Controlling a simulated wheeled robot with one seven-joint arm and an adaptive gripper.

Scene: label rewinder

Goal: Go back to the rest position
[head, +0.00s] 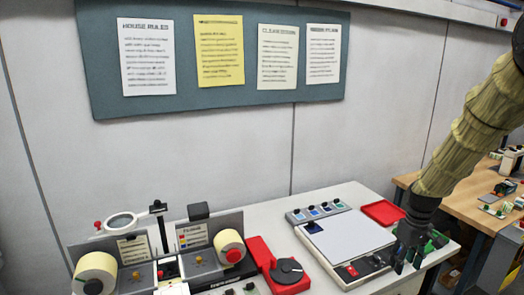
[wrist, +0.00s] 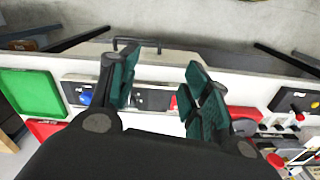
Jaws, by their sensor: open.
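My gripper (head: 408,262) hangs at the right end of the white worktable (head: 375,193) in the head view, pointing down at the right side of a flat white-topped device (head: 345,240). In the wrist view my gripper (wrist: 162,88) shows two dark green-padded fingers spread apart, with nothing held between them. Whether the fingertips touch the device cannot be told. The label rewinder (head: 195,262) stands at the left of the table with a cream roll (head: 97,272) at its left and another roll with a red hub (head: 230,246) at its right.
A red unit with a black disc (head: 287,271) stands beside the rewinder. A button panel (head: 318,209) and a red tray (head: 382,212) lie at the back. A green tray (wrist: 32,92) shows in the wrist view. A wooden bench (head: 470,195) stands at right; the wall is behind.

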